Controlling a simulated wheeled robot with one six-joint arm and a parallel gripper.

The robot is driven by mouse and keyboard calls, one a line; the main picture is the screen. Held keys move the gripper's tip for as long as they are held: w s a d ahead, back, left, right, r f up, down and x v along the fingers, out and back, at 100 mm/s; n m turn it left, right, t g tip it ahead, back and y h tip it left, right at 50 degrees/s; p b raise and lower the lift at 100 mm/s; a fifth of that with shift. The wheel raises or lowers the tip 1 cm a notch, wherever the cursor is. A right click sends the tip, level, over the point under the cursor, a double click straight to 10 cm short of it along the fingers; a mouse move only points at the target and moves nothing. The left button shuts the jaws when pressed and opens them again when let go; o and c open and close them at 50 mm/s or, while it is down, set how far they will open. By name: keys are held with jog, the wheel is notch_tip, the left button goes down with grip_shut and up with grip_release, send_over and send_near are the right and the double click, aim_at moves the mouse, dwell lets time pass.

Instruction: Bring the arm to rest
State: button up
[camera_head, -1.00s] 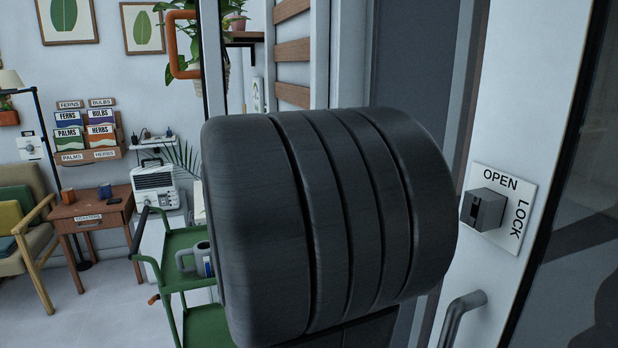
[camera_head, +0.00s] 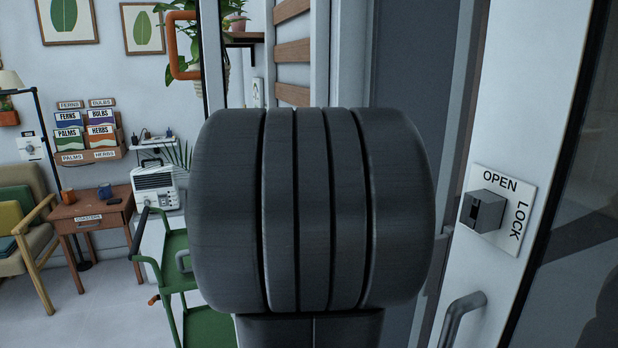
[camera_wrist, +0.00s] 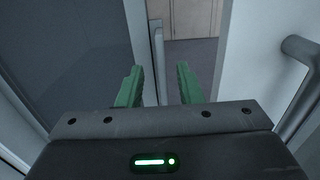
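In the wrist view my gripper (camera_wrist: 158,88) shows two green fingers held apart with nothing between them. Beyond the fingers are a dark grey panel, a pale upright edge and a strip of floor. In the head view a large dark ribbed part of my own arm fills the middle and hides what lies behind it. My gripper itself does not show in the head view.
A door frame with an OPEN/LOCK switch (camera_head: 484,210) and a grey handle (camera_head: 462,318) stands close on the right. A green cart (camera_head: 176,240) is partly hidden behind my arm. A wooden side table (camera_head: 90,222) and armchair (camera_head: 32,212) stand at left.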

jog(key=w+x, duration=0.1)
jog(key=x, duration=0.5)
jog(key=shift+w+p, duration=0.15)
jog(key=shift+p, duration=0.15)
dwell(0.5)
